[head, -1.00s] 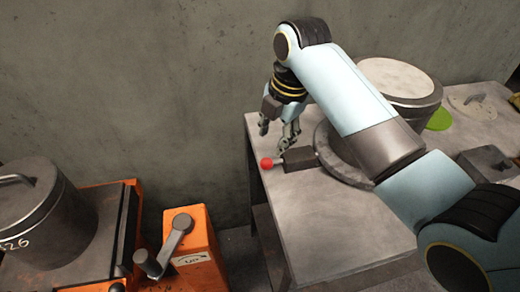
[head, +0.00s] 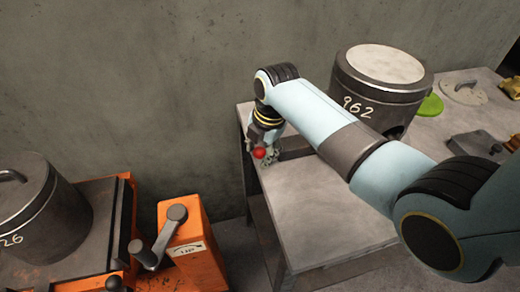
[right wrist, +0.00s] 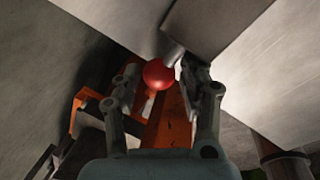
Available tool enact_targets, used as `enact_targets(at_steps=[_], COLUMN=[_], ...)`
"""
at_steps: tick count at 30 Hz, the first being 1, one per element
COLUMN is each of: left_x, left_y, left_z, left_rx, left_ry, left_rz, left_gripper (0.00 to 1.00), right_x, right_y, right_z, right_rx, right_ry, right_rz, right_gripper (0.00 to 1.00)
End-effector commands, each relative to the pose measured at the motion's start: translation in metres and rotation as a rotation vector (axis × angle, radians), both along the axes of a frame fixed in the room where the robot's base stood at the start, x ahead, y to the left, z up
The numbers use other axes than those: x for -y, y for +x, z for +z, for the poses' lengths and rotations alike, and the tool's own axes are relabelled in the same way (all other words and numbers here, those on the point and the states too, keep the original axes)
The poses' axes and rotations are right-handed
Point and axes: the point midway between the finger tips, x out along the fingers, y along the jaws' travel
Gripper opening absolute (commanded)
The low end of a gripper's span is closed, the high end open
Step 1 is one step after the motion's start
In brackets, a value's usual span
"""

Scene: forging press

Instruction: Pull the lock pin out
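The lock pin's red ball knob (head: 259,153) is at the left edge of the grey table, beside a dark block (head: 294,146). My right gripper (head: 263,156) is at the knob. In the right wrist view the red knob (right wrist: 158,76) lies between the two separated fingers of the right gripper (right wrist: 163,82), nearer the left finger. I see a gap on the right side, so the gripper looks open around it. The pin's shaft is mostly hidden. My left gripper is not in view.
A dark cylinder marked 962 (head: 378,88) stands on the grey table (head: 325,215), behind my right arm. A green disc (head: 430,105) lies beyond it. At the left are an orange lever box (head: 190,250) and a lidded pot (head: 40,215). The table's front is clear.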

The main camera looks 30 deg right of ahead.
Motion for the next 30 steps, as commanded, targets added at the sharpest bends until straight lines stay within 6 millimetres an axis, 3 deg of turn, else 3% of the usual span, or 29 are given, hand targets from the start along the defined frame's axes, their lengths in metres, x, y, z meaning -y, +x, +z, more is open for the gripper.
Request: enact_targets(at_steps=[1, 10, 17, 25, 30], left_x=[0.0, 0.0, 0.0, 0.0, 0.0], left_y=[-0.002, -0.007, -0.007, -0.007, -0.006], left_z=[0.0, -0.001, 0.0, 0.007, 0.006], left_rx=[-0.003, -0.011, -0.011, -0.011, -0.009], left_ry=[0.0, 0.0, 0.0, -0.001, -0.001], left_rz=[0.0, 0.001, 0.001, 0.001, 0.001], left_gripper=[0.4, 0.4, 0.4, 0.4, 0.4], right_x=[0.0, 0.0, 0.0, -0.031, -0.034], right_y=[0.0, 0.0, 0.0, 0.008, 0.01], right_z=[0.0, 0.0, 0.0, 0.002, 0.001], right_rx=[0.0, 0.0, 0.0, 0.0, 0.002], right_ry=[0.0, 0.0, -0.001, 0.002, 0.001], right_rz=[0.0, 0.0, 0.001, 0.002, 0.003], right_gripper=[0.37, 0.0, 0.0, 0.0, 0.0])
